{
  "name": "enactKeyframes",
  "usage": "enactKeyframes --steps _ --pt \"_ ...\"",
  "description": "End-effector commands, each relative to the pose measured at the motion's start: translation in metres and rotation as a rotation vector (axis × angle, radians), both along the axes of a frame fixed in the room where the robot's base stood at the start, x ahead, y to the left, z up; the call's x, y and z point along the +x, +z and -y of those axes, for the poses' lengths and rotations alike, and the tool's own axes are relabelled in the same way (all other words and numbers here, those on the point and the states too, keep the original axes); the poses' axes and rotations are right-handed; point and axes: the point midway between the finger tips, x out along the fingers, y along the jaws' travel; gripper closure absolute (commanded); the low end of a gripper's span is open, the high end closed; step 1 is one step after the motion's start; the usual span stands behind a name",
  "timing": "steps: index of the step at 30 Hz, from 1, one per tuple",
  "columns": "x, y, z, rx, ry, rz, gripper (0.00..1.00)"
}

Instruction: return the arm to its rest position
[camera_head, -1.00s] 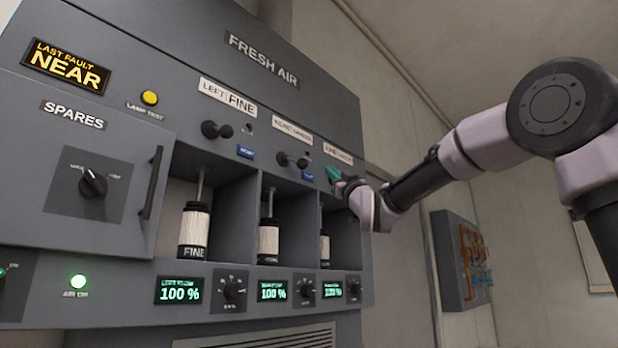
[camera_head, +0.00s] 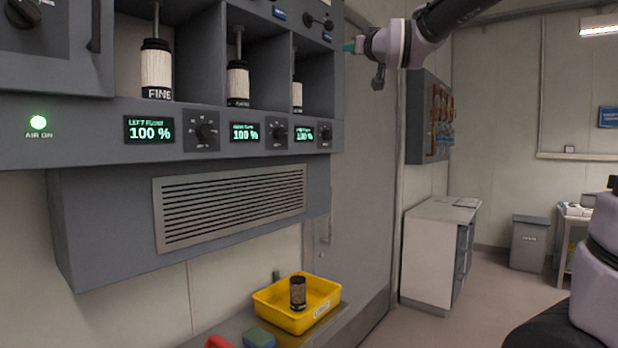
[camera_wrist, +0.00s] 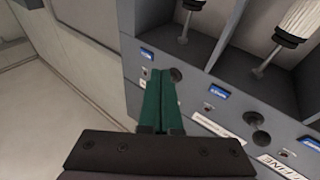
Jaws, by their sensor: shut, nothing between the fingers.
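My gripper (camera_head: 350,46) is at the top of the head view, just right of the grey fresh air cabinet's (camera_head: 80,140) right edge. Its green fingers (camera_wrist: 159,100) also show in the wrist view, closed together with nothing between them. In that view they point toward the panel with its knobs and blue labels; whether they touch it I cannot tell. Three white cartridges hang or stand in the cabinet's bays, the left one (camera_head: 156,70) marked FINE. My upper arm runs out of the top of the head view.
A yellow tray (camera_head: 272,312) holding a dark cylinder (camera_head: 297,292) stands on a low surface below the cabinet. A white cabinet (camera_head: 428,260), a grey bin (camera_head: 529,243) and a wall panel with pipes (camera_head: 420,118) are to the right. The floor between is clear.

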Motion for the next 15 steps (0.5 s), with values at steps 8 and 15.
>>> enactKeyframes --steps 8,15 --pt "-0.091 -0.163 0.105 0.092 -0.143 -0.637 1.0" --pt "-0.202 -0.28 0.14 0.22 -0.245 -1.082 1.0"
